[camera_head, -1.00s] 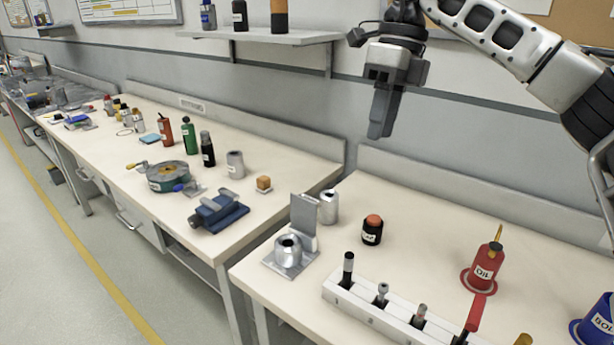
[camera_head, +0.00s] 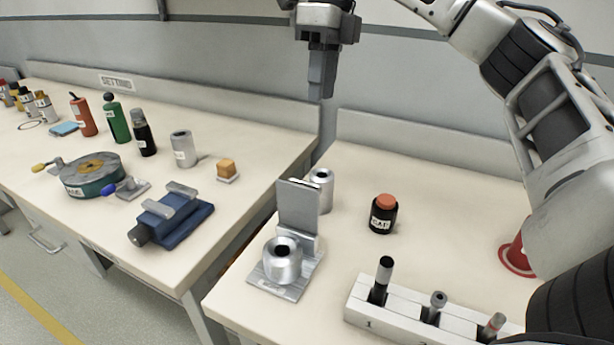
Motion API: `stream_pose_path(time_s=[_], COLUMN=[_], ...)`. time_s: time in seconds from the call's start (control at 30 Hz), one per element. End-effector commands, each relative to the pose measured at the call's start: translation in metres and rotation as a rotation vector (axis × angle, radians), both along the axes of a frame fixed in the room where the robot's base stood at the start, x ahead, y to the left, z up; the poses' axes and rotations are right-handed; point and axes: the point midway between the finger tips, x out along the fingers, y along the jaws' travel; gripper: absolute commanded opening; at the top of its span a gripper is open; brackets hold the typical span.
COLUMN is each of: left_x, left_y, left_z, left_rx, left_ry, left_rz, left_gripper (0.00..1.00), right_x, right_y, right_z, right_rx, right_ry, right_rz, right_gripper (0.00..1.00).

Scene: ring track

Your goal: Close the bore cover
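The bore cover (camera_head: 298,206) is a grey flat plate standing upright at the back of a metal base plate. The bore (camera_head: 283,262) is a round silver cylinder with a dark hole on top, in front of the cover, and its hole is uncovered. My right gripper (camera_head: 321,84) hangs pointing down above and behind the cover, clear of it, with nothing seen in it. Its fingers look close together, but the gap between them cannot be made out. My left gripper is not in view.
A silver cylinder (camera_head: 321,190) stands right behind the cover. A black jar with an orange lid (camera_head: 383,214) stands to the right. A numbered tool rack (camera_head: 405,318) lies at the front right. A blue vise (camera_head: 172,217) is on the left bench, across a gap.

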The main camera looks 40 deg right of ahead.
Motion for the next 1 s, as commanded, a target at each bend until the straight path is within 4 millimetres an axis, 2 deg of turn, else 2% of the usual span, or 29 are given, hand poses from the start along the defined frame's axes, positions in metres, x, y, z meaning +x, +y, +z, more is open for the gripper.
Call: stream_pose_path(time_s=[0.03, 0.3, 0.6, 0.8, 1.0], left_x=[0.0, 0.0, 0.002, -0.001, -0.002], left_y=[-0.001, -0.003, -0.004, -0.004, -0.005], left_z=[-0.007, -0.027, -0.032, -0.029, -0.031], left_rx=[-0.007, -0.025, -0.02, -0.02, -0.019], left_ry=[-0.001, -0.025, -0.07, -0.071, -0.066], left_rz=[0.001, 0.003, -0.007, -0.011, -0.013], left_gripper=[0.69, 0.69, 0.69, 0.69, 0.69], right_x=[-0.001, -0.006, -0.011, -0.013, -0.013], right_y=[0.001, 0.011, 0.021, 0.025, 0.026], right_z=[-0.013, -0.071, -0.125, -0.142, -0.146], right_rx=[0.0, 0.0, 0.0, -0.001, 0.0], right_ry=[0.003, 0.004, 0.003, 0.0, 0.0], right_rz=[0.001, 0.001, -0.002, -0.002, -0.002], right_gripper=[0.31, 0.31, 0.31, 0.31, 0.31])
